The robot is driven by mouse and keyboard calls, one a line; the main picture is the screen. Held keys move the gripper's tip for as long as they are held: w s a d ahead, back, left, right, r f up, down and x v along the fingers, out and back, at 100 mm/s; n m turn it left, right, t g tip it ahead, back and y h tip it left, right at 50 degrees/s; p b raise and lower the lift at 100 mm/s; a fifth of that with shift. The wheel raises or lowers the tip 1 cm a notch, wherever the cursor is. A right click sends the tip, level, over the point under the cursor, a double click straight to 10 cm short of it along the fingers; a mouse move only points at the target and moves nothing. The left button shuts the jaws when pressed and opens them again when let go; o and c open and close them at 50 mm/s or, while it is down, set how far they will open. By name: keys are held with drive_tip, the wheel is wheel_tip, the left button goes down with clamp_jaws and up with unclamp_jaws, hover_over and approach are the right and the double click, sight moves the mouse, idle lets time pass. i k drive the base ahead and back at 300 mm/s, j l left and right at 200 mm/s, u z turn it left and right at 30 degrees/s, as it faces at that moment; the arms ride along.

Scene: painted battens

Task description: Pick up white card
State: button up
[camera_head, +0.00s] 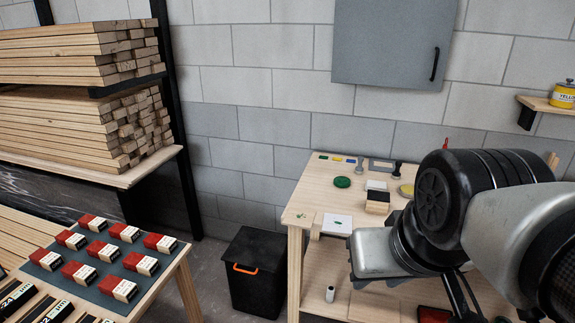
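A second pale flat piece (376,185) lies farther back, by a small block with a dark side. I cannot tell whether it is also a card. My arm fills the right side, in front of the table. Dark parts at its lower end (462,296) seem to be my gripper. Its fingertips are not clear, so I cannot tell if it is open or holds anything.
A green disc (342,182), a yellow round piece (406,190) and small coloured pieces are on the worktable. A black bin (257,272) with an orange handle stands left of it. Red-ended blocks sit on a dark mat (62,277) at lower left. Lumber racks stand behind.

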sight(333, 223)
drive_tip(key=i+l, duration=0.15)
drive_tip(key=i, duration=0.4)
drive_tip(key=i+l, duration=0.2)
drive_tip(key=i, duration=0.4)
drive_tip(key=j+u, duration=0.1)
drive_tip(key=j, duration=0.15)
drive_tip(key=i+l+z, duration=0.1)
drive_tip(key=l, duration=0.15)
